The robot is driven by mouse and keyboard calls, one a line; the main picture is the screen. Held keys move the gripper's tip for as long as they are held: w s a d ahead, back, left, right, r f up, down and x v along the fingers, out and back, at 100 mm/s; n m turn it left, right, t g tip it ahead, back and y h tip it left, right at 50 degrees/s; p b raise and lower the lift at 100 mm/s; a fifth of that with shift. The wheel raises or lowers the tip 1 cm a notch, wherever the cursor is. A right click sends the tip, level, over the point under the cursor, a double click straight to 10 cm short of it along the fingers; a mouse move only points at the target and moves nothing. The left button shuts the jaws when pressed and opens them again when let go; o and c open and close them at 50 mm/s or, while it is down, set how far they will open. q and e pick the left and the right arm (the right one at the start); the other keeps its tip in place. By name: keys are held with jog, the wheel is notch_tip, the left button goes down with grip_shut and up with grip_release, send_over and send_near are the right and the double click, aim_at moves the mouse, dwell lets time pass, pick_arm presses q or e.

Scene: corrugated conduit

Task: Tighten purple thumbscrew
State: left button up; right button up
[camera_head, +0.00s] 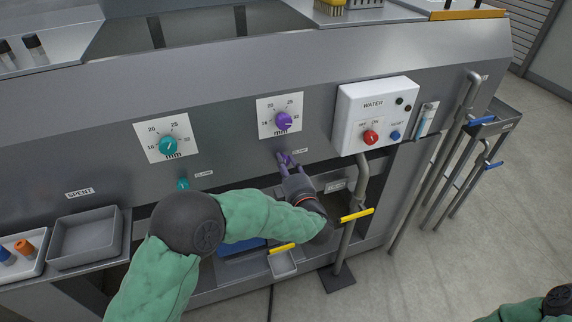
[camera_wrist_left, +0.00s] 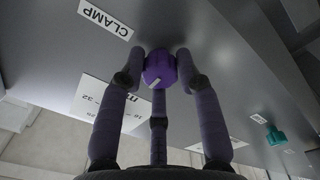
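The purple thumbscrew (camera_wrist_left: 160,68) sticks out of the grey panel beside a CLAMP label (camera_wrist_left: 105,20). My left gripper (camera_head: 286,160) is at it, below the purple dial (camera_head: 284,121). In the left wrist view, two fingertips of the left gripper (camera_wrist_left: 161,58) sit on opposite sides of the thumbscrew and look to be touching it, with a third finger behind. A small pale mark shows on the thumbscrew's face. In the head view the fingers mostly hide it. My right gripper is not in view.
A teal dial (camera_head: 168,147) and teal thumbscrew (camera_head: 183,185) are to the left. A white WATER box (camera_head: 374,112) with red and blue knobs is to the right. A grey tray (camera_head: 86,240) is at left.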

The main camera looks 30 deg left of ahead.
pick_arm(q)
jog(key=o, duration=0.3)
jog(key=shift+a+r, duration=0.2)
jog(key=shift+r, duration=0.05)
jog(key=shift+s+f, duration=0.1)
jog(key=shift+d+f, duration=0.1)
jog(key=shift+d, duration=0.05)
jog(key=v, duration=1.1)
jog(key=shift+s+d, duration=0.3)
